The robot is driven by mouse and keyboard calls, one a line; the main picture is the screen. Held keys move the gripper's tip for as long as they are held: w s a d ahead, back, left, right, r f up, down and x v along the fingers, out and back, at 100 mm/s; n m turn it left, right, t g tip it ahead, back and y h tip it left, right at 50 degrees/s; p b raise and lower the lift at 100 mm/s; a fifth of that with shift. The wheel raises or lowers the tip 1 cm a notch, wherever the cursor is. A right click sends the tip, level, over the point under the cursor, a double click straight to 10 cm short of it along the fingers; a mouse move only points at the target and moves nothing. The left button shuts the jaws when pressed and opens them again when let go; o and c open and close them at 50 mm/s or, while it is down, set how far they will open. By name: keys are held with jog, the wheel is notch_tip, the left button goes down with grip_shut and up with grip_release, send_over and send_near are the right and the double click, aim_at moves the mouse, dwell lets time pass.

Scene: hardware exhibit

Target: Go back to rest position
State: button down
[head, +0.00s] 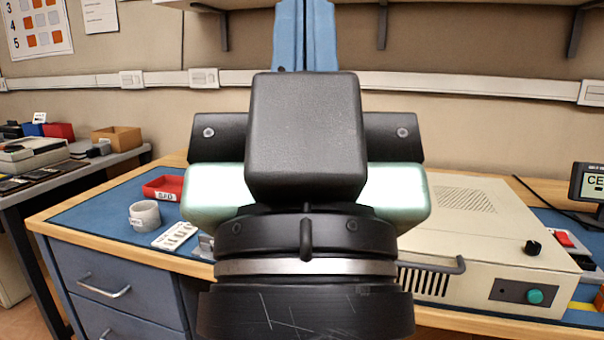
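My gripper (305,30) stands upright in the middle of the head view, seen from behind and close to the camera. Its two blue fingers rise side by side above a black block on my wrist. Only a thin dark line shows between them, so they look shut, and I see nothing held. The fingertips run up to or past the top edge of the picture. My wrist hides the middle of the workbench (85,227).
On the bench stand a red bin (163,188), a grey mug (145,215), a white slotted tray (176,235) and a large beige box (480,240) with a green knob. A small display (588,182) stands at right. A side table (130,158) with boxes is at left. A shelf (430,4) crosses the wall.

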notch_tip(320, 180, up, 36)
jog(key=p, duration=3.3)
jog(key=shift+f, duration=0.25)
jog(key=shift+w+a, duration=0.1)
